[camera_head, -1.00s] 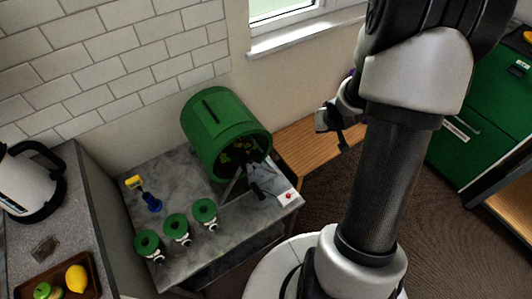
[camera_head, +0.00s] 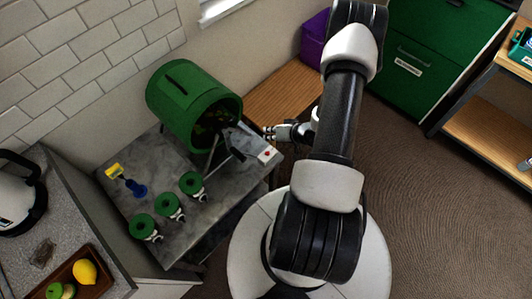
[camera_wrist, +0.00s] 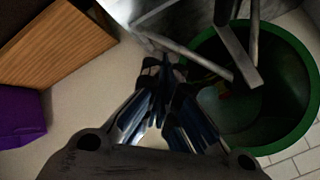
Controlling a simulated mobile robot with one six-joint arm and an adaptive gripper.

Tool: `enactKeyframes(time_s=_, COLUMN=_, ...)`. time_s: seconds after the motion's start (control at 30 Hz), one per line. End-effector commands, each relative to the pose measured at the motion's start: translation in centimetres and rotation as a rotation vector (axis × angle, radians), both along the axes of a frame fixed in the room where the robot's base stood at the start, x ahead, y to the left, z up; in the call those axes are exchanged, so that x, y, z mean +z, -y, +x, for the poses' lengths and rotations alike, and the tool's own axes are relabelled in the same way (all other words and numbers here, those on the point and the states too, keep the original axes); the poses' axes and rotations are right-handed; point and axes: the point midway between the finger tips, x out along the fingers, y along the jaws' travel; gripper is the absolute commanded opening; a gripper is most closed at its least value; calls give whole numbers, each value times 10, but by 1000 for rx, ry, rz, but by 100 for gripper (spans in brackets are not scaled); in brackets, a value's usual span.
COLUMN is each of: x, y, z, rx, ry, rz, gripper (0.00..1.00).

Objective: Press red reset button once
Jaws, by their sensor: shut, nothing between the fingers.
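The red reset button (camera_head: 267,153) sits on a small white box at the right end of the grey table, beside the green drum. My gripper (camera_head: 268,133) is just behind and above that box in the head view, pointing left. Its shut, empty fingers also show in the wrist view (camera_wrist: 164,66). I cannot tell whether the fingertips touch anything. I cannot make out the button in the wrist view.
The open green drum (camera_head: 188,104) stands on metal legs close to my gripper. A wooden bench (camera_head: 285,95) and a purple box (camera_head: 313,40) lie behind.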

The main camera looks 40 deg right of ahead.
Motion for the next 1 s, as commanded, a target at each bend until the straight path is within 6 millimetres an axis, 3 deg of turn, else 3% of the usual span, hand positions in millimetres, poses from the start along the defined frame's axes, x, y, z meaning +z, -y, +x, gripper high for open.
enactKeyframes(time_s=0.37, x=-10, y=0, z=0, rx=1, ry=-1, rz=-1, gripper=0)
enactKeyframes(time_s=0.8, x=-70, y=0, z=0, rx=0, ry=-3, rz=0, gripper=0)
enactKeyframes(time_s=1.0, x=-86, y=0, z=0, rx=0, ry=-2, rz=-2, gripper=0)
